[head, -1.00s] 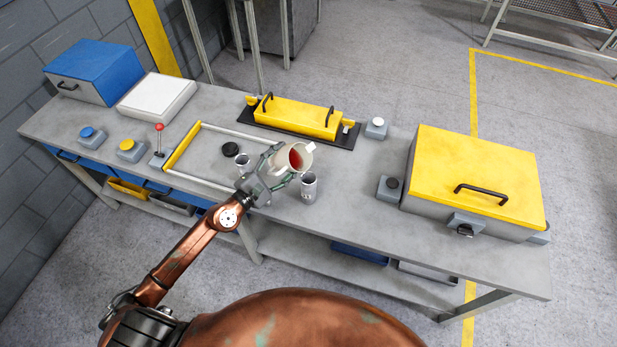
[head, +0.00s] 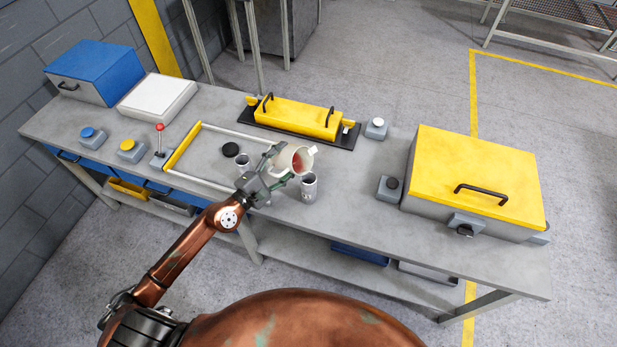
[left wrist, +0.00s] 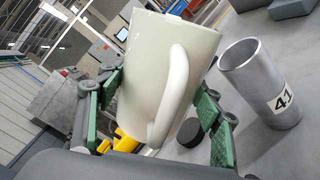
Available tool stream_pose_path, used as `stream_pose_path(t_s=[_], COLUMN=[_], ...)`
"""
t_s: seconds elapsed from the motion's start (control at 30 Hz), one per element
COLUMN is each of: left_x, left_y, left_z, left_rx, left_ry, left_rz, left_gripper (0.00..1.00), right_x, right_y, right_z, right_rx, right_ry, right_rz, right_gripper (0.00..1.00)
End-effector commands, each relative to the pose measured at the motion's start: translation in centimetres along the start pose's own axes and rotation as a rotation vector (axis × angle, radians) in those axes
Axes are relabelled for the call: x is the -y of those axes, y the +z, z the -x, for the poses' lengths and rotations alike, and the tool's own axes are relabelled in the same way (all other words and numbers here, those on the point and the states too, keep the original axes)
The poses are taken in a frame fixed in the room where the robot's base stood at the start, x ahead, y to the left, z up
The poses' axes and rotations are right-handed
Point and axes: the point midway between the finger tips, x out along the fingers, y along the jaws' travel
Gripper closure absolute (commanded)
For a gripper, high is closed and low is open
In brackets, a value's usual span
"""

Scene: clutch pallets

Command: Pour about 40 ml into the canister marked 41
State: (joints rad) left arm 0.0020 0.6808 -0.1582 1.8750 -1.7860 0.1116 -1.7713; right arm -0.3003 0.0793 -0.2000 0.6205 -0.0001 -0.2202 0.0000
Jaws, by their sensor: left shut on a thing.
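My left gripper (head: 275,173) is shut on a pale mug (head: 288,155) and holds it above the bench. The mug is tilted toward the right, and red contents show through its mouth. The mug (left wrist: 165,70) fills the middle of the left wrist view, its handle facing the camera. No stream is visible. My right gripper is not in view.
Another small canister (head: 243,162) and a black disc (head: 230,149) are left of the gripper. A yellow lid with handles (head: 295,117) lies behind. A large yellow-topped box (head: 478,180) stands right. The bench front right of the labelled canister is clear.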

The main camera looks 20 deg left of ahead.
Motion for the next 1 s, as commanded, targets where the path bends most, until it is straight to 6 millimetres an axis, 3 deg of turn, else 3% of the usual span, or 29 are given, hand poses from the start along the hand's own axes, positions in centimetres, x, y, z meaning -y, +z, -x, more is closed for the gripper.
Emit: stream_pose_path(t_s=[1.0], left_x=[-0.87], left_y=[0.60], left_z=[0.00], left_rx=[0.001], left_ry=[0.003], left_rz=[-0.103], left_gripper=[0.74], right_x=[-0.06], right_y=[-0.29], right_z=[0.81], right_rx=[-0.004], right_ry=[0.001], right_rz=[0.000], right_gripper=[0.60])
